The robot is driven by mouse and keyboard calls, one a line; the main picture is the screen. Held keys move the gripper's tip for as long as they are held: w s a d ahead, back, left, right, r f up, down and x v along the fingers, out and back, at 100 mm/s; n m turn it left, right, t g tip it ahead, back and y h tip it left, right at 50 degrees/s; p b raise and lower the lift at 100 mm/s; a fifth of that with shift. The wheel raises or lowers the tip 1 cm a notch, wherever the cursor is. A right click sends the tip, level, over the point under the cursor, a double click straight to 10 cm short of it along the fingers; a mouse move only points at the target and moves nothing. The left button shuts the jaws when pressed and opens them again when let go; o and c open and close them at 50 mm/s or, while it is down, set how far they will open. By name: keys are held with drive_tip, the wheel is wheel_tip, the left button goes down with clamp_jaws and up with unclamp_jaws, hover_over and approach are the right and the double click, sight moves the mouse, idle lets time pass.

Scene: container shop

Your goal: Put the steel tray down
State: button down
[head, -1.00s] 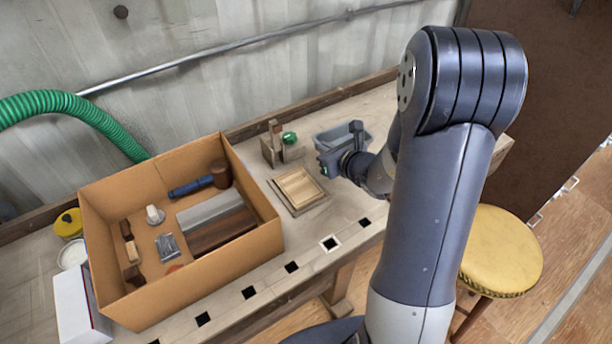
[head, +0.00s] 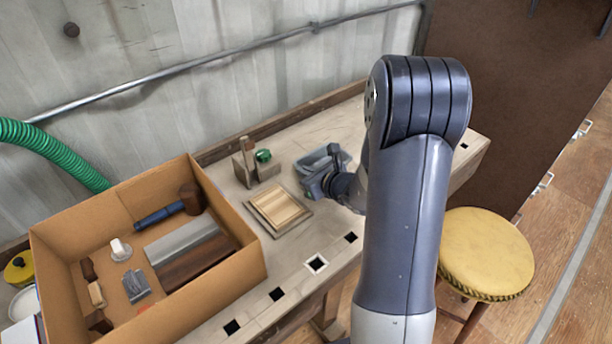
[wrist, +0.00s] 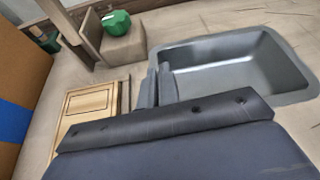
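The steel tray (head: 314,161) is a grey, shallow, empty rectangular pan at the back of the workbench, right of the wooden block with the green item. It fills the upper right of the wrist view (wrist: 235,62), with its hollow side up. My gripper (wrist: 159,70) is at the tray's left edge, its two fingers close together with the rim between them. In the head view my gripper (head: 318,182) partly covers the tray's near side. The tray looks about level; I cannot tell whether its underside touches the bench.
A framed wooden panel (head: 278,208) lies left of my gripper, and a wooden block (head: 254,172) with a green item (head: 263,155) stands behind it. A cardboard box (head: 235,268) of tools is at left. A yellow stool (head: 485,252) stands at right. Bench right of the tray looks clear.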

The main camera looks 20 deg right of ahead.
drive_tip(key=shift+f, duration=0.3)
drive_tip(key=c, duration=2.1)
unclamp_jaws()
drive_tip(key=shift+f, duration=0.2)
drive_tip(key=o, duration=0.4)
drive_tip(key=shift+r, duration=0.1)
